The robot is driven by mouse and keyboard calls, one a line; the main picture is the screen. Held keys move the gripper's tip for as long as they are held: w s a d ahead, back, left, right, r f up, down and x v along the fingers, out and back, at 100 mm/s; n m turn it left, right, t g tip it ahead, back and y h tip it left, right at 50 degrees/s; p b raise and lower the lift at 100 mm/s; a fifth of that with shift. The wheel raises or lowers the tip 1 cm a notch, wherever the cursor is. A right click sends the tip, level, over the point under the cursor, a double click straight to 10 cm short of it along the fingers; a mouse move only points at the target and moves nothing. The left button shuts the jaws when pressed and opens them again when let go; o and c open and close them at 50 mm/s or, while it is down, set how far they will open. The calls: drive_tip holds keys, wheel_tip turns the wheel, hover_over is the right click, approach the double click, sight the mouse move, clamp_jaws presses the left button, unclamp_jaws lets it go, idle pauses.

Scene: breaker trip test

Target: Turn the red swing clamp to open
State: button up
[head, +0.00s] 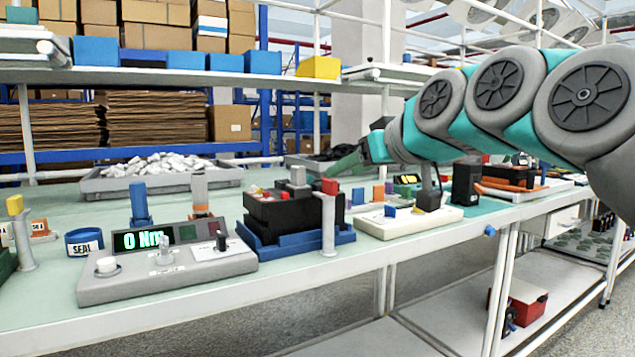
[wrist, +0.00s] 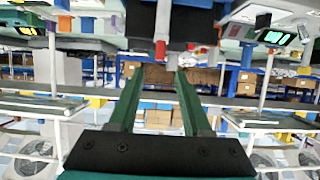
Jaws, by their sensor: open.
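The red swing clamp (head: 329,187) is a small red block on top of an upright grey post (head: 328,226), at the front right corner of the black breaker (head: 290,218). The breaker sits in a blue tray (head: 300,246) on the bench. My gripper (head: 337,169) has green fingers and is just above and behind the red clamp in the head view, apart from it as far as I can tell. In the wrist view my gripper (wrist: 158,71) is open, its fingers spread with nothing held. The dark breaker body (wrist: 185,28) shows upside down beyond the fingertips.
A grey tester (head: 165,272) reading 0 Nm stands left of the breaker. A second grey post with a yellow top (head: 15,205) is at far left. A cream device (head: 408,220) and a black block (head: 466,184) stand to the right. A grey tray (head: 100,184) lies behind.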

sight(329, 180)
drive_tip(key=x, duration=0.7)
drive_tip(key=shift+w+a+f, duration=0.15)
drive_tip(key=shift+w+f, duration=0.1)
drive_tip(key=shift+w, duration=0.05)
drive_tip(key=shift+c, duration=0.3)
clamp_jaws()
